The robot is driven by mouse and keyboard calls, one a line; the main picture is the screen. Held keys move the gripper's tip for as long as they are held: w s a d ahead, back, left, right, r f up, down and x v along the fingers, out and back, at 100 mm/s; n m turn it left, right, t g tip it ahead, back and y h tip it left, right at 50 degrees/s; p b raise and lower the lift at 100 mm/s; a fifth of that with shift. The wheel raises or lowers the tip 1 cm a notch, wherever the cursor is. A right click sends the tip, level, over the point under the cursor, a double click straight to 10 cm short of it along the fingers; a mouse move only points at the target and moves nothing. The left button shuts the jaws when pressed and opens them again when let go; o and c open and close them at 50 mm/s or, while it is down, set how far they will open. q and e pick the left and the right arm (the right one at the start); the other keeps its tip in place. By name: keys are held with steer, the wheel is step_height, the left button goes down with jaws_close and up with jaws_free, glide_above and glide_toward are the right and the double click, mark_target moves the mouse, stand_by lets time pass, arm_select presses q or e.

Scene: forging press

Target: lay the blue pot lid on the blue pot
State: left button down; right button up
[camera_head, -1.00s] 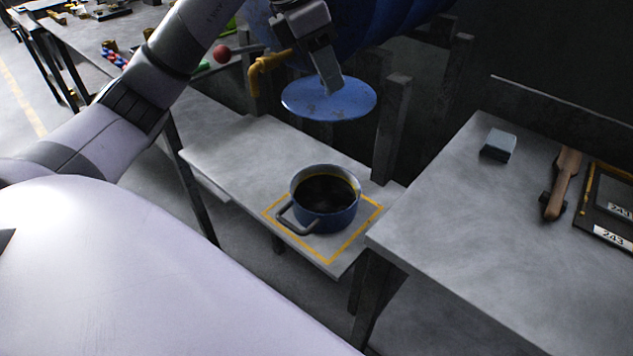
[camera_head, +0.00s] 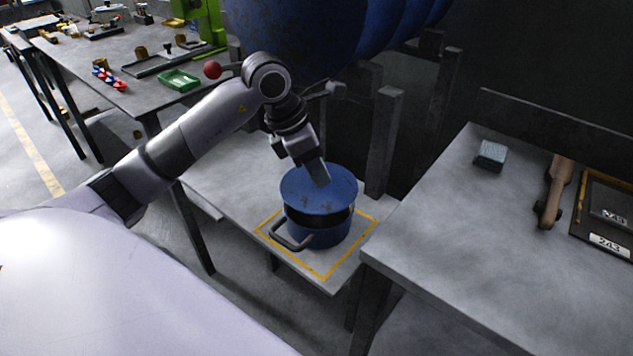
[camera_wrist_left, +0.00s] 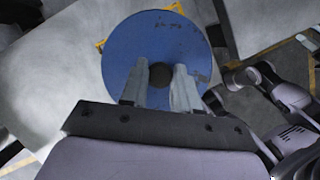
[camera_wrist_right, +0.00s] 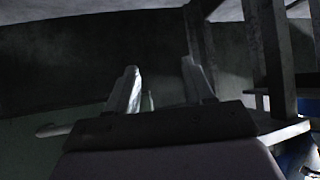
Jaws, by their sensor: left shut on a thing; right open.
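The blue pot (camera_head: 322,236) stands on a small grey table inside a yellow square outline, its grey handle toward the front left. The blue lid (camera_head: 305,196) is a flat disc just above the pot, slightly tilted, with a dark gap showing at the front right. My left gripper (camera_head: 320,178) comes from above and is shut on the lid's knob. In the left wrist view the fingers (camera_wrist_left: 161,88) close on the dark knob at the middle of the lid (camera_wrist_left: 130,48), which hides the pot. My right gripper (camera_wrist_right: 162,80) is open and empty.
A dark post (camera_head: 384,140) stands right behind the pot. A large blue barrel (camera_head: 290,40) is behind my left arm. A grey table (camera_head: 450,240) at right holds a small block (camera_head: 490,154) and a wooden-handled tool (camera_head: 556,190).

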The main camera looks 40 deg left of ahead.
mark_target(316, 185)
arm_select(q)
step_height(316, 185, down, 4)
steer(key=shift+r, duration=0.1)
steer(key=shift+f, duration=0.2)
steer(key=c, duration=0.8)
jaws_free()
steer(key=shift+r, duration=0.1)
